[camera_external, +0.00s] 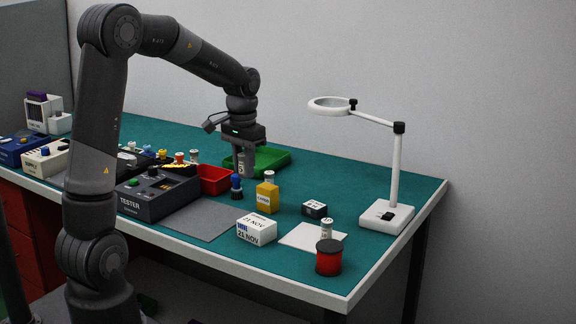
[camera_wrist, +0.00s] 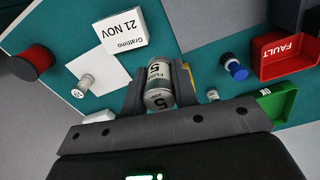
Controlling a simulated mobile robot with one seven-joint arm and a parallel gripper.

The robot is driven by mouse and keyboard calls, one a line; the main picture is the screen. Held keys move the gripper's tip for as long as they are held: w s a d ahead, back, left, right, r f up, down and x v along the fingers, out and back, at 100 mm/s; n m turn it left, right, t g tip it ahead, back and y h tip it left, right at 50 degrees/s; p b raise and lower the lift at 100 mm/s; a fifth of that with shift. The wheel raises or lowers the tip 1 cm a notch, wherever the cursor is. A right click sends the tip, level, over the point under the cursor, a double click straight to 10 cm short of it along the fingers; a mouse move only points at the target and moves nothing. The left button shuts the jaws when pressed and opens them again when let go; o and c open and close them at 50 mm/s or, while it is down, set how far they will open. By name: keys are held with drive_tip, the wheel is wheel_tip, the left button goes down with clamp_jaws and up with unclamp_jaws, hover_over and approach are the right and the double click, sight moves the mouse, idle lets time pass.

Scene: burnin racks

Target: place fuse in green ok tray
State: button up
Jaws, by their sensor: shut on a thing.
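My gripper (camera_external: 244,160) is shut on a fuse, a silver-and-white cylinder with a "5" on its label. In the wrist view the fuse (camera_wrist: 158,86) sits between the two fingers (camera_wrist: 158,92). In the external view the held fuse (camera_external: 241,165) is above the table, in front of the green OK tray (camera_external: 277,160). The green tray also shows in the wrist view, at the right (camera_wrist: 278,103), to one side of the fingers. The part of the tray behind my gripper is hidden in the external view.
The red FAULT tray (camera_external: 214,181) stands left of the green tray. A magnifier lamp (camera_external: 386,217) is at the right.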

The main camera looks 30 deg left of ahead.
drive_tip(key=w+a+f, duration=0.1)
drive_tip(key=w+a, duration=0.2)
drive_tip(key=w, duration=0.9)
drive_tip(key=w+a+f, duration=0.1)
drive_tip(key=w+a, duration=0.3)
drive_tip(key=w, duration=0.8)
drive_tip(key=w+a+f, duration=0.1)
drive_tip(key=a+f, duration=0.1)
drive_tip(key=a, duration=0.1)
drive_tip(key=w+a+f, duration=0.2)
drive_tip(key=a, duration=0.1)
drive_tip(key=w+a+f, duration=0.1)
drive_tip(key=a+f, duration=0.1)
drive_tip(key=a, duration=0.2)
drive_tip(key=shift+w+f, duration=0.15)
drive_tip(key=shift+f, duration=0.2)
drive_tip(key=shift+a+f, duration=0.1)
drive_tip(key=shift+f, duration=1.9)
drive_tip(key=shift+f, duration=0.2)
drive_tip(key=o, duration=1)
